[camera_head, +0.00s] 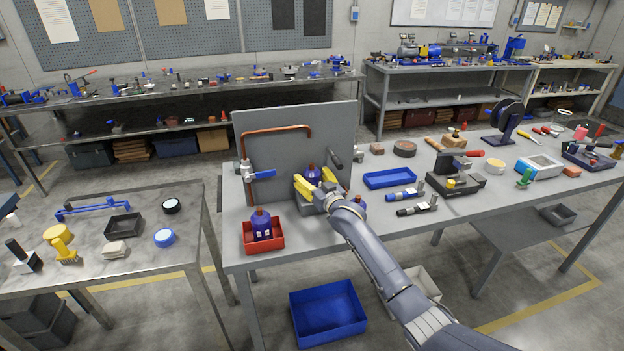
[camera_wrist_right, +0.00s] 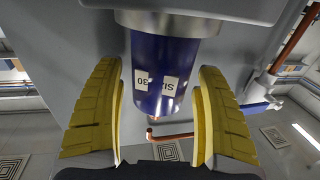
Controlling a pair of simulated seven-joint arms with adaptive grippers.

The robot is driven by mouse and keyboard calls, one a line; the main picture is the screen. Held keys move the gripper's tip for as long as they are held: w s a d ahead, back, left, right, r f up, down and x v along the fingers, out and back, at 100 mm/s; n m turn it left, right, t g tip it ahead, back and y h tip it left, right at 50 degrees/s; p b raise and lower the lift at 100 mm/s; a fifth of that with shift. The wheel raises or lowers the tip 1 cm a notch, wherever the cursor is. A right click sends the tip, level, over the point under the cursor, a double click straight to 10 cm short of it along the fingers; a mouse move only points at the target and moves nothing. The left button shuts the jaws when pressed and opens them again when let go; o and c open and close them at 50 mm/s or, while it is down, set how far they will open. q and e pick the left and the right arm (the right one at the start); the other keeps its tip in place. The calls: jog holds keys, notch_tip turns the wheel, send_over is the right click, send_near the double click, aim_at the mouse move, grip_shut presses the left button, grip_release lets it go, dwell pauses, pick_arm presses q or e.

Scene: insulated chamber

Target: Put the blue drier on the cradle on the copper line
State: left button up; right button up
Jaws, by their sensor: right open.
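A blue drier (camera_head: 312,173) stands upright in front of the grey panel, below the copper line (camera_head: 275,131). My right gripper (camera_head: 317,187) is at it, with its yellow fingers open. In the right wrist view, a blue drier (camera_wrist_right: 160,75) with white labels and a copper tip lies between the spread fingers (camera_wrist_right: 160,115), with gaps on both sides. A grey metal band crosses its top end; I cannot tell whether this is the cradle. A second blue drier (camera_head: 262,224) stands in a red tray (camera_head: 264,247). A third blue piece (camera_head: 358,203) is partly hidden by my right arm.
A valve with a blue handle (camera_head: 262,174) sits on the copper line's left. A blue tray (camera_head: 390,179), blue-black tools (camera_head: 406,194) and a black device (camera_head: 455,184) lie to the right. A blue bin (camera_head: 328,312) stands on the floor.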

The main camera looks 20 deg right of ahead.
aim_at(316, 182)
jog(key=shift+s+d, duration=0.2)
jog(key=shift+s, duration=1.05)
jog(key=shift+s+d, duration=0.25)
jog(key=shift+s, duration=0.95)
jog(key=shift+s+d, duration=0.2)
jog(key=shift+s, duration=1.05)
